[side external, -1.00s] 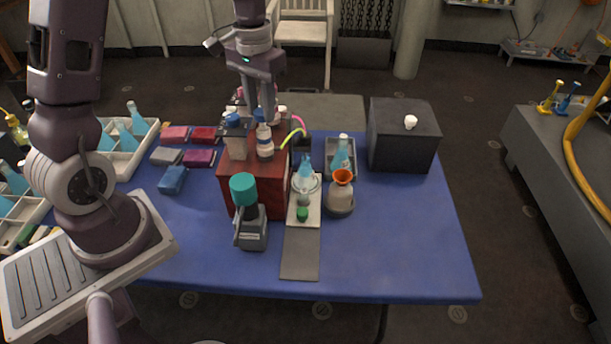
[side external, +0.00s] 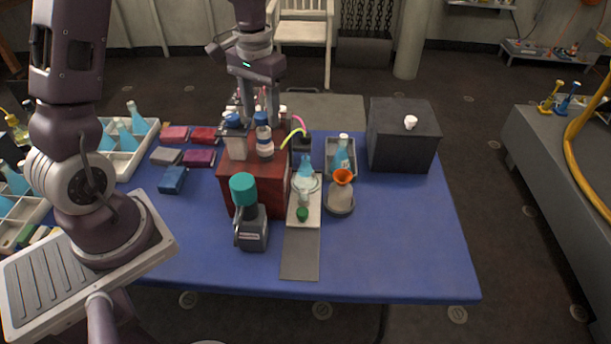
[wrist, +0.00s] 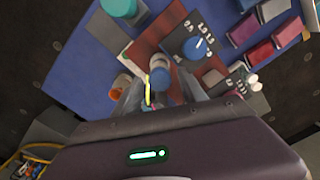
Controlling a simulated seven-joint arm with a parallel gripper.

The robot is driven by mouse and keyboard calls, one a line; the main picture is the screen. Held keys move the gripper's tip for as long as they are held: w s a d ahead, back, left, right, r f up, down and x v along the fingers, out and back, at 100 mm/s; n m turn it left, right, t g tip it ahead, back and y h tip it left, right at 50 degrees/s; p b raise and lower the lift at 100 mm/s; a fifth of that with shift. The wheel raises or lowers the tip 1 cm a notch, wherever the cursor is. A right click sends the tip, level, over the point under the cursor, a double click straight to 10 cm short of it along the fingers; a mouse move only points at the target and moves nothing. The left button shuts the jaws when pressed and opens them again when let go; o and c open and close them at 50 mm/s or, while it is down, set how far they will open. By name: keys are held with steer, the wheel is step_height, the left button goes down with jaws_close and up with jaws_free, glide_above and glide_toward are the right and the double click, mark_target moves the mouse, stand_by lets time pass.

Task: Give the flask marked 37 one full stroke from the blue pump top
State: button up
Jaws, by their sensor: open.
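A yellow tube (side external: 291,136) and a pink tube (side external: 299,121) curve out to the right. A light-blue flask (side external: 306,174) stands on a white stand beside the box; I cannot read its number. My gripper (side external: 262,112) is open, pointing down behind these bottles. In the wrist view its fingers (wrist: 160,97) sit either side of the yellow tube (wrist: 148,92).
A teal-topped device (side external: 245,190) stands in front of the box. A dark box (side external: 402,140) is at back right. Trays of flasks (side external: 145,145) lie left. The table's front right is clear.

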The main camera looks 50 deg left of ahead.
steer(key=shift+r, duration=3.55)
steer(key=shift+s+d+r, duration=0.1)
steer(key=shift+d+r, duration=0.05)
steer(key=shift+r, duration=0.05)
steer(key=s+d+r+m+t, duration=0.2)
steer(key=s+d+r+t, duration=0.1)
steer(key=s+d+r, duration=0.6)
steer(key=s+d+f+t, duration=0.1)
steer(key=s, duration=0.4)
steer(key=s+d+f+m+t, duration=0.1)
steer(key=s+d, duration=0.1)
steer(key=s, duration=0.4)
steer(key=shift+f+t, duration=0.3)
